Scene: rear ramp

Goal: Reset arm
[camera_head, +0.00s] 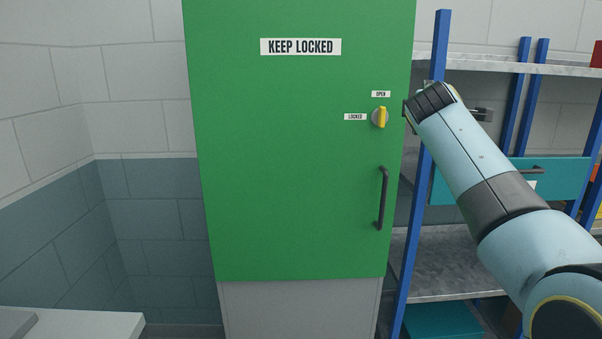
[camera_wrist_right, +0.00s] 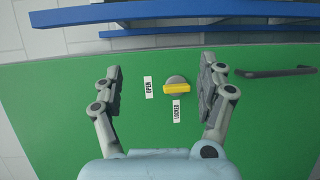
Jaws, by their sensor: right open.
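My right arm enters the head view from the right, and its gripper is mostly hidden behind its wrist, level with the door's lock knob. In the right wrist view my right gripper (camera_wrist_right: 160,68) is open and empty, its fingers apart on either side of the knob. The round grey knob with a yellow handle (camera_head: 381,117) is on a green door (camera_head: 290,170). It also shows in the right wrist view (camera_wrist_right: 176,88). The handle stands upright in the head view, in line with the OPEN label (camera_head: 381,94); the LOCKED label (camera_head: 355,117) is to its left. My left gripper is out of view.
A dark door handle (camera_head: 383,198) is below the knob. A shelf rack with blue posts (camera_head: 425,170) and a teal drawer (camera_head: 550,180) stands right of the door, close to my right arm. A white surface (camera_head: 90,325) is at the lower left.

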